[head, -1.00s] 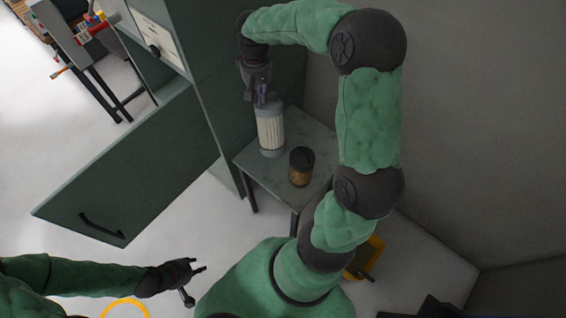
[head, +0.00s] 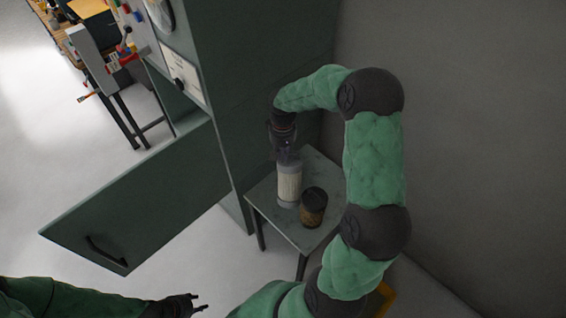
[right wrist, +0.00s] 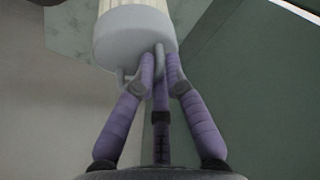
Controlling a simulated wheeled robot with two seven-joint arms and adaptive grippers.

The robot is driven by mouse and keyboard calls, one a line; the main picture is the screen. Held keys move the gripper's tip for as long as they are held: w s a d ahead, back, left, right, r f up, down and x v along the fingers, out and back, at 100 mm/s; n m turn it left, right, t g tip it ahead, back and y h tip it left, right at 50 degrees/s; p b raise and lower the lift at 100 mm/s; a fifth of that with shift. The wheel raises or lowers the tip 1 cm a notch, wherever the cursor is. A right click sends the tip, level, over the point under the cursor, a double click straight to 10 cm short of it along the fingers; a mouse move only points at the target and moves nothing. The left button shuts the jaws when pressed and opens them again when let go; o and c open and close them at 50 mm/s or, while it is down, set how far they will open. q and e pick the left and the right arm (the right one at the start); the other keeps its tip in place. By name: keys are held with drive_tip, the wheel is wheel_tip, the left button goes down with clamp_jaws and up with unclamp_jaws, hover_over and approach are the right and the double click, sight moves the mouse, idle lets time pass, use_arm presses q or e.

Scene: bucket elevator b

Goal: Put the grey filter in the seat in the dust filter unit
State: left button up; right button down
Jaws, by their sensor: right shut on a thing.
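The grey filter (head: 289,184) is a pale pleated cylinder with grey end caps, upright on or just over the small grey table. My right gripper (head: 288,155) is above it. In the right wrist view my right gripper (right wrist: 160,75) is shut on the loop handle at the filter's grey cap (right wrist: 134,36). The dust filter unit (head: 220,80) is the tall green-grey cabinet, its lower door (head: 140,200) swung open. The seat inside is hidden. My left gripper (head: 200,302) is at the lower left, empty, its fingers apart.
A brown jar with a dark lid (head: 313,208) stands on the small table (head: 262,205) close beside the filter. The open door juts out to the left over clear floor. A wall closes off the right. A workbench stands at the far upper left.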

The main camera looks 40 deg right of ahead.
sight(283, 162)
drive_tip(key=shift+f+b, duration=0.35)
drive_tip(key=shift+f, duration=2.2)
drive_tip(key=shift+f, duration=0.15)
drive_tip(key=c, duration=1.3)
unclamp_jaws()
